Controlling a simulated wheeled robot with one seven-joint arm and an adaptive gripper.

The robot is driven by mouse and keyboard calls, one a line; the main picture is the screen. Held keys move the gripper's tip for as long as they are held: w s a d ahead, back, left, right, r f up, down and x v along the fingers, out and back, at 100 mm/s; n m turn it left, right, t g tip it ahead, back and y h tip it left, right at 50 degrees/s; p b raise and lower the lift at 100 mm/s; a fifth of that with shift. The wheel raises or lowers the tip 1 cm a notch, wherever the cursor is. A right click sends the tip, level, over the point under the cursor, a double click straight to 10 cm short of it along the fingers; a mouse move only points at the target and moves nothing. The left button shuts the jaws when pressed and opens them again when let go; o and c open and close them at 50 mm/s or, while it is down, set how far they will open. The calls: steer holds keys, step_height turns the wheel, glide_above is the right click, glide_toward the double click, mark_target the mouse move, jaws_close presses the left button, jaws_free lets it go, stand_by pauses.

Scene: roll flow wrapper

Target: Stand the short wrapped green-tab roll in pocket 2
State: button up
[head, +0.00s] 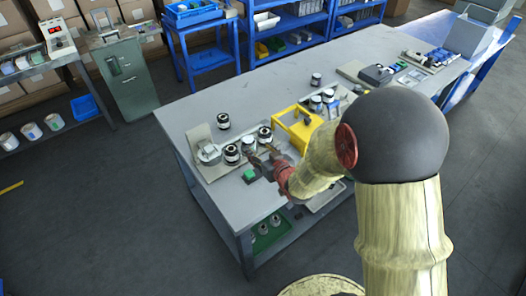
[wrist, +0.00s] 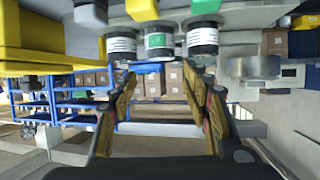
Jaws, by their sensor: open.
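In the wrist view, which is upside down, a roll with a green label (wrist: 159,42) stands between two rolls with white labels, one to the left (wrist: 121,45) and one to the right (wrist: 203,38). My gripper (wrist: 162,78) is open, its fingers spread and nothing between them; the green-label roll lies ahead, between the finger lines. In the head view my gripper (head: 262,160) is low over the table, close to a row of dark-topped rolls (head: 232,154). The green label cannot be made out there. Pocket numbers cannot be read.
A yellow frame (head: 298,128) stands right of the rolls on the grey table (head: 195,112). A green block (head: 249,174) sits near the front edge. A lone roll (head: 223,121) and a grey device (head: 208,153) are at left. More rolls (head: 316,103) stand behind the yellow frame.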

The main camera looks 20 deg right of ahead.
steer(key=s+d+r+m+g+h, duration=0.15)
steer(key=s+r+g, duration=0.25)
steer(key=s+r, duration=0.8)
steer(key=s+a+r+g, duration=0.1)
steer(key=s+r+g, duration=0.1)
steer(key=s, duration=0.7)
steer(key=s+a+r+g, duration=0.1)
steer(key=s+a+r, duration=0.1)
steer(key=s+r, duration=0.3)
steer(key=s, duration=0.4)
steer(key=shift+g, duration=0.4)
